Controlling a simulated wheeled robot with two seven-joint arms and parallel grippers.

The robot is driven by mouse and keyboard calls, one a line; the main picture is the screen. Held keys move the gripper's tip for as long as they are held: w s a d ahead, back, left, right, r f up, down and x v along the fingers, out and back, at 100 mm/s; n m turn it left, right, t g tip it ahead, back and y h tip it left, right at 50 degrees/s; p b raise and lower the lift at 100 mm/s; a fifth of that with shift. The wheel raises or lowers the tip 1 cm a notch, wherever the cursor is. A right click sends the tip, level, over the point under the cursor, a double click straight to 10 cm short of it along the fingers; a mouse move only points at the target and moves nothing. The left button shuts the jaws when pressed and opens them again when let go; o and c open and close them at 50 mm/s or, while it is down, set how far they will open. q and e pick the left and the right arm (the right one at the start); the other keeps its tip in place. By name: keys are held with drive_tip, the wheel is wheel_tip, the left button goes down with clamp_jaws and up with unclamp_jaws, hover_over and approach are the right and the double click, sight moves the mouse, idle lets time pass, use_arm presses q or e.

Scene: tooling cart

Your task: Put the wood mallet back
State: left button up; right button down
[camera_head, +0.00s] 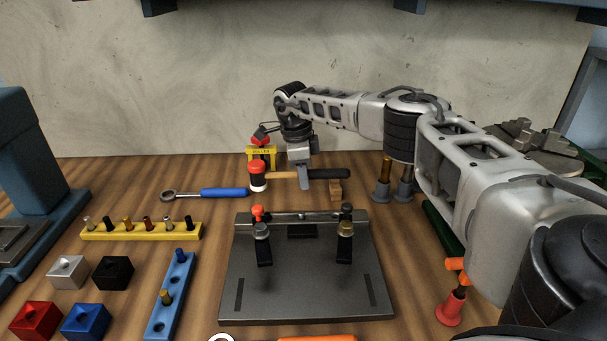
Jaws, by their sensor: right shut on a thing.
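The wood mallet (285,174) lies level, with its head at the left and a tan handle ending in a black grip at the right. Its head (258,177) is red on top, with a dark band and a white lower face. My right gripper (304,184) points down and is shut on the handle near its middle. A yellow stand (262,150) with lettering is just behind the head. A small wooden block (335,190) is under the grip end; I cannot tell whether they touch. My left gripper is out of view.
A blue-handled ratchet (222,193) lies left of the mallet. A dark metal fixture plate (300,285) with upright clamps is in front. A yellow rack (140,231), a blue rack (166,305) and colored blocks stand at left. Grey-based pegs (383,190) stand at right.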

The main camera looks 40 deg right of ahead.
idle(0.4)
drive_tip(key=shift+f+b, duration=0.35)
drive_tip(key=shift+f, duration=0.35)
drive_tip(key=shift+f, duration=0.35)
drive_tip(key=c, duration=1.2)
unclamp_jaws()
drive_tip(key=shift+o, duration=0.2)
wheel_tip(320, 180, up, 16)
drive_tip(key=w+a+b, duration=0.1)
drive_tip(key=shift+w+a, duration=0.15)
drive_tip(key=shift+a, duration=0.15)
drive_tip(key=shift+f, duration=0.1)
